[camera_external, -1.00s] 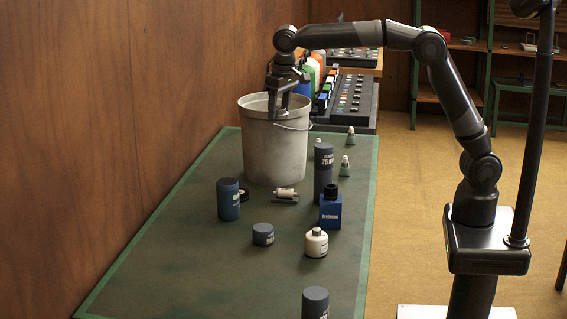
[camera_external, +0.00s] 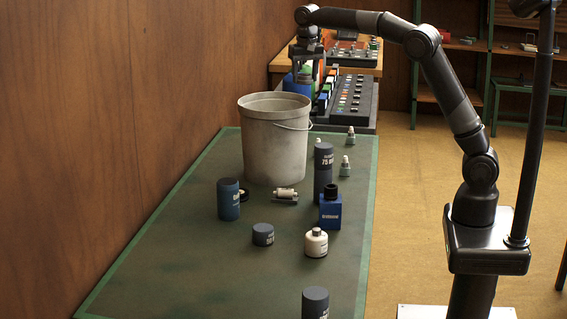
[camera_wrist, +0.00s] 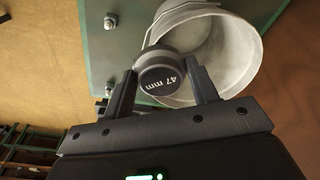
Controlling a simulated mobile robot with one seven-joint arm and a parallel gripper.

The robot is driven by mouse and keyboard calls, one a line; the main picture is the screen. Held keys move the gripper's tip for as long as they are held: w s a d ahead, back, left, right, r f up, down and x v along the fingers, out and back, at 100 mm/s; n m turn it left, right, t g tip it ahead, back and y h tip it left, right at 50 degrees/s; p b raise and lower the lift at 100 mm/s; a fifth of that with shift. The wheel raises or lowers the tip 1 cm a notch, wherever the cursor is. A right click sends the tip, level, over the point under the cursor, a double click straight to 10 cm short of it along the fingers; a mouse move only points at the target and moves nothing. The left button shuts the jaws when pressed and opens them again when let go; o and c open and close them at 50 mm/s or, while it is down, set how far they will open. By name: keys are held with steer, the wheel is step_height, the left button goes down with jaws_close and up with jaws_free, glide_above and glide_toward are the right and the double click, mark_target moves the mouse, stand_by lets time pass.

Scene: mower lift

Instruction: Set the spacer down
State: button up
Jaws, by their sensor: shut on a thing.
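In the wrist view my gripper (camera_wrist: 162,76) is shut on a dark round spacer (camera_wrist: 158,82) marked "47 mm". The spacer's end face points at the camera, and it is held in the air. In the external view it is hard to tell from the dark fingers. The green-edged table (camera_external: 190,270) lies below. Other dark cylinders stand on it: a tall one (camera_external: 323,172), a short one (camera_external: 263,234) and one at the front (camera_external: 315,304).
The bucket (camera_external: 273,150) stands at the table's far part and shows beside the spacer in the wrist view (camera_wrist: 240,70). A blue can (camera_external: 228,200), a blue bottle (camera_external: 330,210), a white bottle (camera_external: 316,244) and a small metal part (camera_external: 285,195) stand nearby. The front left is clear.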

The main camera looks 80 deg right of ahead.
steer(key=s+d+m, duration=0.4)
steer(key=s+d, duration=0.6)
steer(key=d, duration=0.3)
steer(key=s+d+m, duration=0.4)
steer(key=s+d, duration=0.6)
steer(key=d, duration=0.4)
step_height(320, 180, down, 25)
steer(key=shift+g, duration=0.4)
steer(key=w+a+f, duration=0.1)
steer(key=w+f, duration=0.1)
steer(key=w, duration=0.2)
steer(key=w+a+f, duration=0.2)
steer(key=w+f, duration=0.1)
steer(key=w, duration=0.1)
steer(key=w+a+f, duration=0.1)
steer(key=w+f, duration=0.1)
steer(key=w, duration=0.1)
steer(key=shift+w+a+f, duration=0.3)
steer(key=shift+w+f, duration=0.05)
steer(key=shift+w, duration=0.05)
steer(key=shift+f, duration=1.9)
steer(key=shift+f, duration=0.15)
steer(key=o, duration=1.1)
steer(key=shift+c, duration=0.2)
